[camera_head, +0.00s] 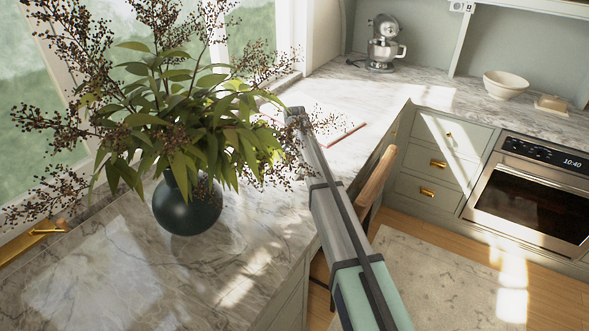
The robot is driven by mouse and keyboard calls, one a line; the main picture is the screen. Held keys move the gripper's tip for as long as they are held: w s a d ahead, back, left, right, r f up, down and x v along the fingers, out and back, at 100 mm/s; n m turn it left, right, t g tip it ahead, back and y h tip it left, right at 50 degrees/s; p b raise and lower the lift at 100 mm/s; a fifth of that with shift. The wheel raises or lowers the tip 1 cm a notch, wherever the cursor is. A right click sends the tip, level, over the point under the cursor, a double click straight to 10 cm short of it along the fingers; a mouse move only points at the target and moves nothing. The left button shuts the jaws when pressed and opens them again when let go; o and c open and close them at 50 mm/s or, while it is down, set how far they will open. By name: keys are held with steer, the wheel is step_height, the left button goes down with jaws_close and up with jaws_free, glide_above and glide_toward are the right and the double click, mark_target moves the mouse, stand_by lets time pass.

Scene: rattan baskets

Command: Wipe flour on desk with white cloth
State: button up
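The pale marble desk (372,103) runs along the window toward the back. Strong sunlight bleaches its surface near the end of my arm, so I cannot tell flour from glare there. I cannot make out the white cloth. My arm reaches from the lower right up to the desk, and its far end stops beside the plant. The leaves and the arm itself block the view past that end. My gripper is not visible, so its state and anything it holds are hidden.
A dark round vase (187,208) with a wide leafy plant (190,130) stands left of my arm. A thin red-brown edge (347,134) lies on the desk. A mixer (384,45) and a bowl (505,84) stand farther back.

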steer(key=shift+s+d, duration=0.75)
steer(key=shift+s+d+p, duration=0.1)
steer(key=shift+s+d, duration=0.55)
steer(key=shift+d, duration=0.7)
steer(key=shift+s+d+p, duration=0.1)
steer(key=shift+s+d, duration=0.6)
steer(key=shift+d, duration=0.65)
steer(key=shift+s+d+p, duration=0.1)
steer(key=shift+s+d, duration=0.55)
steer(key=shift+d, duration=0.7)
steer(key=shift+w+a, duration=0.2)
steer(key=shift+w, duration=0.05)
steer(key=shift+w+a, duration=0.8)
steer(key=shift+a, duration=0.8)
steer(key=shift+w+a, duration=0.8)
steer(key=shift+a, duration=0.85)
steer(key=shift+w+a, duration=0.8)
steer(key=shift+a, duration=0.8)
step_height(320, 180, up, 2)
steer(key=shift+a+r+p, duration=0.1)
steer(key=shift+p, duration=0.45)
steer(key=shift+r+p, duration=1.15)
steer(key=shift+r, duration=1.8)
